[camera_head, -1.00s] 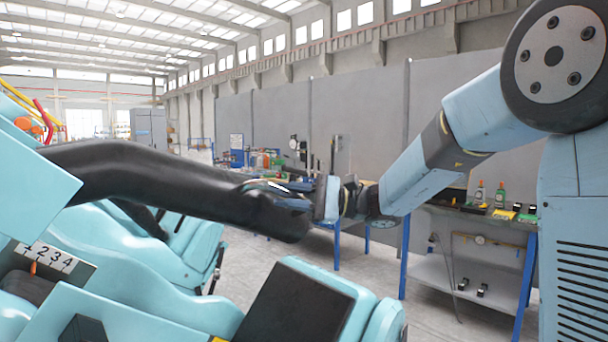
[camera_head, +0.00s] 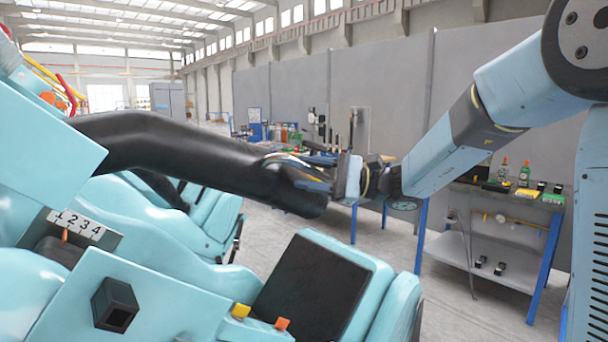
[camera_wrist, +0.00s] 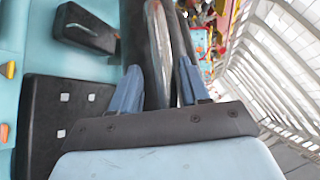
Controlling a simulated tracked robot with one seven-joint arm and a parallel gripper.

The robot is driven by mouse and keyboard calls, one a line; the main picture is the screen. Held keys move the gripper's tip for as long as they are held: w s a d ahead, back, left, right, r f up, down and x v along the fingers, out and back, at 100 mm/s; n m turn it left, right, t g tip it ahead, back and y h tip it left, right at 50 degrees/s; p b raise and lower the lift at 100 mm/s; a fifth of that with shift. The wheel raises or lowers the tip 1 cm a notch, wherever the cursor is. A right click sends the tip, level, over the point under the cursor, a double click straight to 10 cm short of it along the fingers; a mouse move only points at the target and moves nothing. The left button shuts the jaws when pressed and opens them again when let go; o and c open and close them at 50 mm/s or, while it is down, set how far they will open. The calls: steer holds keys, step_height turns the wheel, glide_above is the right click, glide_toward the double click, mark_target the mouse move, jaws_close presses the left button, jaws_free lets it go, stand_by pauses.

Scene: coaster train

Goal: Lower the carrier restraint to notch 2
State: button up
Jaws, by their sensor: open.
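The carrier restraint is a thick black padded bar (camera_head: 190,150) reaching right from a light-blue housing (camera_head: 45,125), above the seats. A plate numbered 1 to 4 (camera_head: 80,226) is at the lower left. Its orange pointer (camera_head: 65,236) is below the 1 and 2, seemingly closer to 2; the exact reading is hard to tell. My gripper (camera_head: 312,172) is at the bar's free end, with its blue fingers apart. In the wrist view, the fingers (camera_wrist: 158,85) are on either side of the black bar and a shiny curved rail (camera_wrist: 160,45). Contact is unclear.
A seat with a black pad (camera_head: 310,285) lies below the bar. Orange and yellow tabs (camera_head: 282,323) and a black square socket (camera_head: 115,305) are in front. A workbench with bottles (camera_head: 505,195) stands at right. Clear floor shows between.

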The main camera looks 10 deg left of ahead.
steer(key=w+d+f, duration=0.1)
steer(key=d+f, duration=0.1)
steer(key=d, duration=1.1)
steer(key=shift+w+d+f, duration=0.15)
steer(key=shift+w+d, duration=0.1)
steer(key=shift+d, duration=0.05)
